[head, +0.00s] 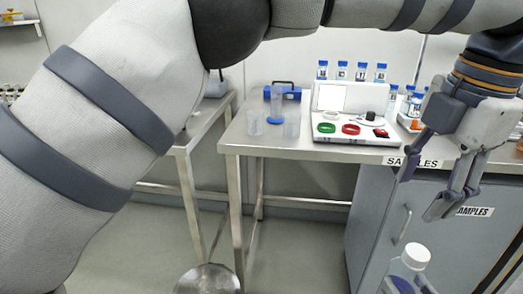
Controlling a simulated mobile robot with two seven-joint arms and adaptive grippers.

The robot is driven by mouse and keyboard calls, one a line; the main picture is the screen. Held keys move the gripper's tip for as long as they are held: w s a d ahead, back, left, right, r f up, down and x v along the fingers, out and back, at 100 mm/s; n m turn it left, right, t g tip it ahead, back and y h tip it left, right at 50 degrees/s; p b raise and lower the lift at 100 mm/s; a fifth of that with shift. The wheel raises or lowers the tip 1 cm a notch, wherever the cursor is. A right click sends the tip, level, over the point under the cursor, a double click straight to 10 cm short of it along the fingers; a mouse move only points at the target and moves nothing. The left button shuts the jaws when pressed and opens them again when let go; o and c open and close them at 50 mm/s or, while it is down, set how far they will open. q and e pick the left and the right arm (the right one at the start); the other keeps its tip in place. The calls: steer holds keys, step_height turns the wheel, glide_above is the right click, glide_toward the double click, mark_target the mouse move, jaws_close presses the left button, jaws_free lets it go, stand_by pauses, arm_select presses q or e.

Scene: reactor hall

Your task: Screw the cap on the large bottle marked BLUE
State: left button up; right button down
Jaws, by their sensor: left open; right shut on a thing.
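A pale bottle with a white top (414,258) stands upright at the bottom right. Its lower part is cut off by the picture edge, and no marking on it can be read. My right gripper (408,286) shows only in part at the bottom edge and is shut on this bottle. My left gripper (442,204) hangs from the upper right with its fingers pointing down, open and empty. It is above and a little right of the bottle, apart from it. I cannot tell whether the white top is a loose cap or screwed down.
A steel table (310,151) carries a white console (350,112) with coloured rings, clear cups (254,122), a blue-based stand (276,105) and several blue-capped bottles (361,72). A grey cabinet (385,215) stands below. A round metal stool top (207,280) is at the bottom.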

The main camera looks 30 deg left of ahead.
arm_select(q)
steer(key=w+a+f+m+t+y, duration=0.2)
steer(key=w+a+f+m, duration=0.15)
steer(key=a+f, duration=0.4)
steer(key=w+a+f+m+t+y, duration=0.3)
steer(key=w+a+f, duration=0.1)
steer(key=f, duration=0.7)
steer(key=s+a+f+m+t+h, duration=0.1)
steer(key=s+a+f+m, duration=0.1)
steer(key=s+f+m, duration=0.3)
steer(key=a+f+m+t+h, duration=0.1)
steer(key=a+f+m, duration=0.2)
steer(key=f, duration=0.4)
steer(key=s+a+f+m+g+h, duration=0.2)
steer(key=s+f+m, duration=0.25)
steer(key=s, duration=0.45)
steer(key=s+a+f+m+g+h, duration=0.1)
steer(key=s+a+f+m+g, duration=0.2)
steer(key=s+f, duration=0.45)
steer(key=s+a+r+m+g+h, duration=0.1)
steer(key=s+m+g, duration=0.3)
steer(key=s, duration=1.4)
steer(key=shift+s+a+r+g, duration=0.2)
steer(key=shift+a+r+g, duration=0.1)
steer(key=shift+a+r, duration=0.25)
